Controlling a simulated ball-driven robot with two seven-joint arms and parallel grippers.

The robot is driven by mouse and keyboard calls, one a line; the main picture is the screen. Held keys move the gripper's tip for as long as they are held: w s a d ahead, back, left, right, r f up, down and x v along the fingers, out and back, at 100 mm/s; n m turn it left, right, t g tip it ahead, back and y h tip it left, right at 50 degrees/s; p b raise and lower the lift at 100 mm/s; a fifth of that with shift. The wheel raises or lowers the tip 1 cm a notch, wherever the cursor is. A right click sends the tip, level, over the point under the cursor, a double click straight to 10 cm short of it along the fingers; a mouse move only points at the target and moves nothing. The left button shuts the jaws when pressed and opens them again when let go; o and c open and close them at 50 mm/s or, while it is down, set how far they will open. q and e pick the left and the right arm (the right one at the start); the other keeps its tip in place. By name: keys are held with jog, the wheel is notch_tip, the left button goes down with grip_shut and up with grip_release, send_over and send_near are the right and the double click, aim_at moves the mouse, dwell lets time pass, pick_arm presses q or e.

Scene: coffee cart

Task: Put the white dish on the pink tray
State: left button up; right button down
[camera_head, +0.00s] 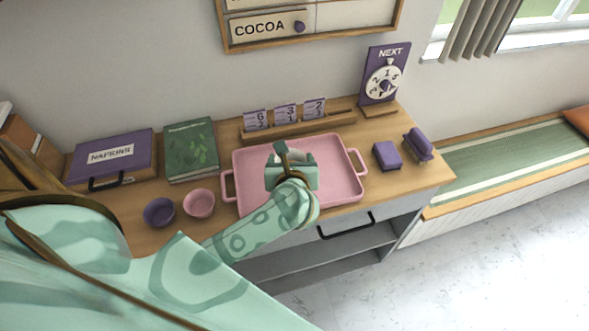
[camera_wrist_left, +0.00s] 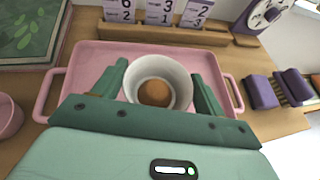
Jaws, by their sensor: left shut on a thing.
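The pink tray (camera_head: 346,184) lies on the wooden counter, with a handle at each side; it also shows in the left wrist view (camera_wrist_left: 88,62). The white dish (camera_wrist_left: 138,73) is a round bowl with a brown round thing (camera_wrist_left: 155,93) inside. My left gripper (camera_head: 290,160) is over the tray, its green fingers on both sides of the dish and shut on it. In the head view the gripper hides most of the dish (camera_head: 291,157). I cannot tell whether the dish touches the tray. My right gripper is not in view.
Left of the tray stand a pink bowl (camera_head: 199,204) and a purple bowl (camera_head: 159,212). Behind are a napkin box (camera_head: 111,158), a green book (camera_head: 190,150) and a card rack (camera_head: 298,124).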

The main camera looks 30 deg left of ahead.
aim_at(294, 160)
pick_arm(q)
jog(key=w+f, duration=0.2)
jog(key=f, duration=0.1)
jog(key=shift+w+a+f+b, duration=0.1)
jog(key=shift+w+a+b, duration=0.1)
jog(key=shift+a+b, duration=0.15)
jog(key=shift+w+a+f, duration=0.1)
jog(key=shift+w+f, duration=0.1)
jog(key=shift+f, duration=0.05)
jog(key=f, duration=0.2)
jog(key=f+b, duration=0.1)
jog(key=shift+w+a+f, duration=0.15)
jog(key=shift+w+f, duration=0.1)
jog(key=shift+f, duration=0.1)
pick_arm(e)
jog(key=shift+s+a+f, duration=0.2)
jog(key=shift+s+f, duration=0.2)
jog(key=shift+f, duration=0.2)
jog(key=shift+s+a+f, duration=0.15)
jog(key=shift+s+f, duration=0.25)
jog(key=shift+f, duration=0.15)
pick_arm(q)
jog(key=o, duration=1)
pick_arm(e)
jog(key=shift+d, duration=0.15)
pick_arm(q)
jog(key=shift+o, duration=0.2)
jog(key=shift+s+r, duration=0.1)
